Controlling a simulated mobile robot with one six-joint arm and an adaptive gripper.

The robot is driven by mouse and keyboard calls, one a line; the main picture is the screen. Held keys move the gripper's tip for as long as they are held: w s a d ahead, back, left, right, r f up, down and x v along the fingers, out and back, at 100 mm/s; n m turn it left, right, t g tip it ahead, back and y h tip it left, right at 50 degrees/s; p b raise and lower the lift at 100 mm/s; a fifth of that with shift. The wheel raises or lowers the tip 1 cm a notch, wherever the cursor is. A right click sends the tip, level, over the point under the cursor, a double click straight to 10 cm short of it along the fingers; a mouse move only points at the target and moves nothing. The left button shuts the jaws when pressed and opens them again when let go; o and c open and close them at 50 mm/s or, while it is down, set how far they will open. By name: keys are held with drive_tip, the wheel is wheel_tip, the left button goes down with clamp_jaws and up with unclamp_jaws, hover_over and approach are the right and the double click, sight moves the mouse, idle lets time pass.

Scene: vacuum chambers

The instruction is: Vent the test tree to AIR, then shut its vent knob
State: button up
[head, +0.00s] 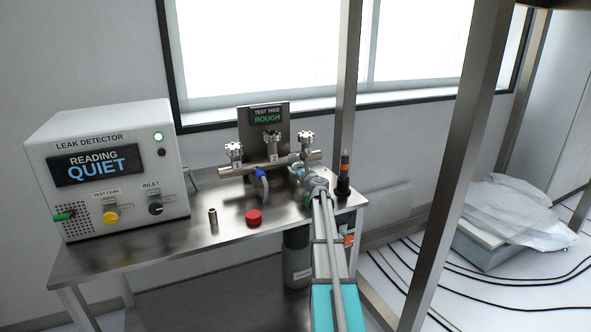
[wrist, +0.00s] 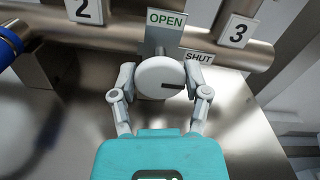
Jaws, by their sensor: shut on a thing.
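The test tree is a steel pipe (head: 262,168) on the bench, with several ribbed fittings on top. Its sign (head: 267,115) reads TEST TREE, ROUGH. In the wrist view a round pale knob (wrist: 155,76) sits below the pipe between ports 2 and 3. An OPEN label (wrist: 166,18) is above it and a SHUT label (wrist: 199,57) is to its upper right. The knob's dark mark points right, on the SHUT side. My gripper (wrist: 160,82) has a finger on each side of the knob and is shut on it. In the head view my gripper (head: 297,170) is at the tree's right part.
The leak detector (head: 112,165) stands at left, reading QUIET. A red cap (head: 254,217) and a small metal cylinder (head: 212,216) lie on the bench (head: 180,245) in front. A dark upright piece (head: 343,178) stands right of my gripper.

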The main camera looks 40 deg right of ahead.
drive_tip(key=shift+w+n, duration=0.2)
drive_tip(key=shift+n, duration=0.4)
drive_tip(key=n, duration=0.2)
drive_tip(key=shift+a+n, duration=0.1)
drive_tip(key=shift+n, duration=0.2)
drive_tip(key=n, duration=1.4)
drive_tip(key=shift+n, duration=0.3)
drive_tip(key=o, duration=1.1)
drive_tip(key=shift+o, duration=0.2)
drive_tip(key=shift+f, duration=0.1)
